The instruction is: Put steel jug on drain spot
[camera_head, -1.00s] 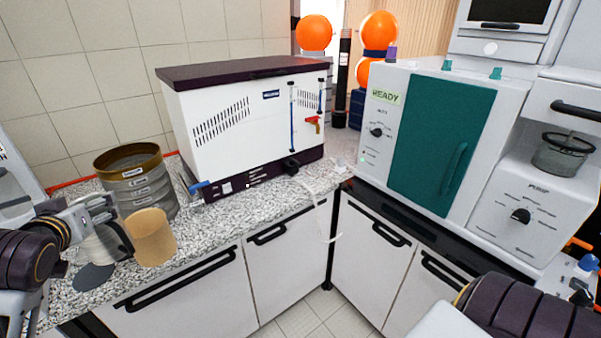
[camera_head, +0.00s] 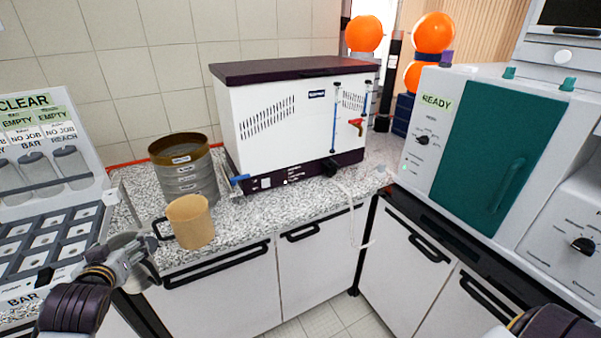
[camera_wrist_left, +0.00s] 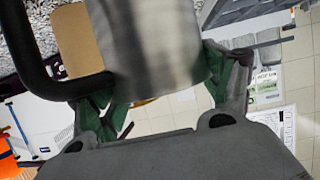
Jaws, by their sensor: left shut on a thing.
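The steel jug (camera_wrist_left: 155,50) is a shiny metal cylinder in the left wrist view, with a black curved handle at its left. My left gripper (camera_wrist_left: 165,95) is shut on it, with green-padded fingers on both sides. In the head view, my left gripper (camera_head: 137,262) is at the counter's front left, in front of and left of a tan jug (camera_head: 190,222). The jug I hold is mostly hidden there by the gripper. The drain spot cannot be made out now.
A stack of sieves (camera_head: 186,175) stands behind the tan jug. A white machine with a dark lid (camera_head: 290,115) stands to its right. A rack with cups and a CLEAR sign (camera_head: 45,165) is at the left. Speckled counter (camera_head: 235,215) is bare right of the tan jug.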

